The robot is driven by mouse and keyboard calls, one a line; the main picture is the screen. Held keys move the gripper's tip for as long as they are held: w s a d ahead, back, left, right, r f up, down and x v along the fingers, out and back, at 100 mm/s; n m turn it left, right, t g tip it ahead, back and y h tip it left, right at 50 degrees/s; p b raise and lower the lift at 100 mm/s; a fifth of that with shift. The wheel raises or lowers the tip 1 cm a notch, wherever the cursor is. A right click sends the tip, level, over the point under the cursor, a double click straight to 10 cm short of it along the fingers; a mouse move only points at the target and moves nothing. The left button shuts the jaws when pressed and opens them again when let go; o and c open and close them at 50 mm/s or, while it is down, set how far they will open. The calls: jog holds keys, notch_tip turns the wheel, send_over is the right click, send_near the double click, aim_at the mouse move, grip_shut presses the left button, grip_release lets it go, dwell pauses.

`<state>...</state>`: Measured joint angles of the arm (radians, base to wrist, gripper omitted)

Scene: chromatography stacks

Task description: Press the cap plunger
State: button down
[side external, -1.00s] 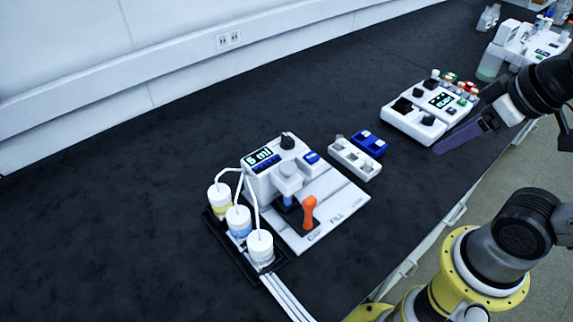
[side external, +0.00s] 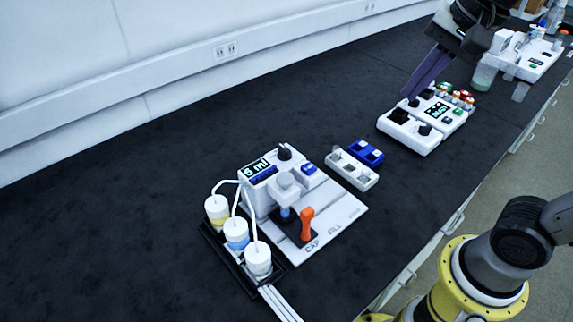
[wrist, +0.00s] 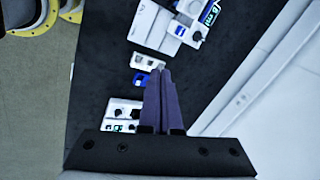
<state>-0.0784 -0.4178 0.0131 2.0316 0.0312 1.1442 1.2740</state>
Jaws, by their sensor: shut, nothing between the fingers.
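The white filling and capping machine (side external: 335,218) stands on the black bench, with CAP and FILL lettered on its base plate. Near the CAP lettering are an upright orange handle (side external: 307,222) and a white cylindrical head (side external: 284,187) above a small blue piece (side external: 286,212). I cannot tell which part is the cap plunger. My gripper (side external: 410,95) is shut and empty, its purple fingers together, up and right of this machine and well apart from it. In the wrist view, the fingers (wrist: 161,72) point toward the machine (wrist: 165,28), partly seen at the top.
White-capped bottles (side external: 237,234) with tubes stand left of the machine. A white rack (side external: 352,168) and a blue rack (side external: 366,152) lie to its right. A second white device (side external: 408,133) with several colour-capped vials is near my gripper. Bare bench lies behind the machine.

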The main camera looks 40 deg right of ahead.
jog(key=w+a+m+g, duration=0.1)
jog(key=w+a+m, duration=0.3)
jog(key=w, duration=0.3)
jog(key=g, duration=0.3)
send_over(286, 177)
jog(key=d, duration=0.1)
notch_tip(286, 177, down, 8)
jog(key=shift+f, duration=0.1)
jog(key=f, duration=1.4)
jog(key=shift+a, duration=0.4)
